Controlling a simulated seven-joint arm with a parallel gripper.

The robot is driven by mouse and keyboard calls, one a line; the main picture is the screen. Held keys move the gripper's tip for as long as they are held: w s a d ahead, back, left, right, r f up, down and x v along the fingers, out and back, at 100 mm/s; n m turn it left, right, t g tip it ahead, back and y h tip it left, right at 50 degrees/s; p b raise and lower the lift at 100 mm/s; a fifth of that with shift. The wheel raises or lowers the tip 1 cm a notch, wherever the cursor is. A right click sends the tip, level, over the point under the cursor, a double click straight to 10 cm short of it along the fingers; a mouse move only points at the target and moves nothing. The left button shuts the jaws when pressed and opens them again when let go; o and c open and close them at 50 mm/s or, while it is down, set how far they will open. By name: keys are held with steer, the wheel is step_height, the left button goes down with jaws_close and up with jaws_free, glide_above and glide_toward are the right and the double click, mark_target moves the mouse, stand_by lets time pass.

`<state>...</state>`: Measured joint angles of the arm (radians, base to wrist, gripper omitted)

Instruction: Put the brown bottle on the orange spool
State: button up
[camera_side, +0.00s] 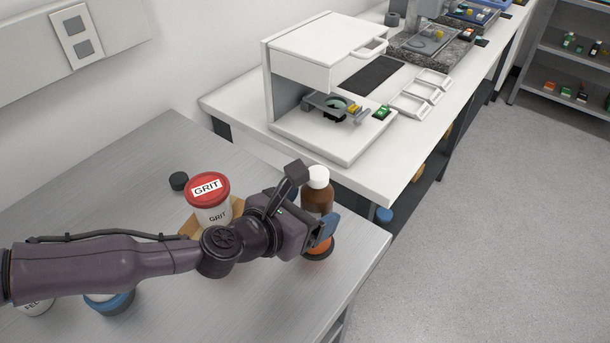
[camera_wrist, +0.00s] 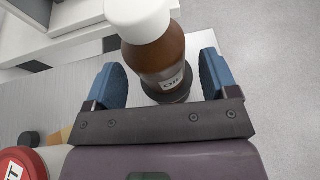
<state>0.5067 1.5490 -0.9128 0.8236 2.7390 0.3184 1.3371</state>
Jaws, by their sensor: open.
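The brown bottle (camera_side: 317,197) has a white cap and stands upright. In the wrist view the bottle (camera_wrist: 160,58) shows a pale label and rests on a dark round flange (camera_wrist: 168,92). The orange spool (camera_side: 319,246) shows below the bottle in the side view, near the table's right edge, partly hidden by my gripper. My gripper (camera_side: 316,228) is open at the bottle's lower part. In the wrist view its blue fingers (camera_wrist: 162,82) stand on either side of the bottle, with gaps visible.
A red-lidded GRIT tub (camera_side: 212,213) stands left of my gripper, by a tan block or tray (camera_side: 189,228). A black cap (camera_side: 179,181) lies behind it. A white instrument (camera_side: 330,85) stands on the bench behind. The grey table (camera_side: 130,190) is clear at back left.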

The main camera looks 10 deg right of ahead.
mark_target(315, 175)
step_height(315, 175, up, 7)
steer(key=shift+s+a+r, duration=0.1)
steer(key=shift+a, duration=0.05)
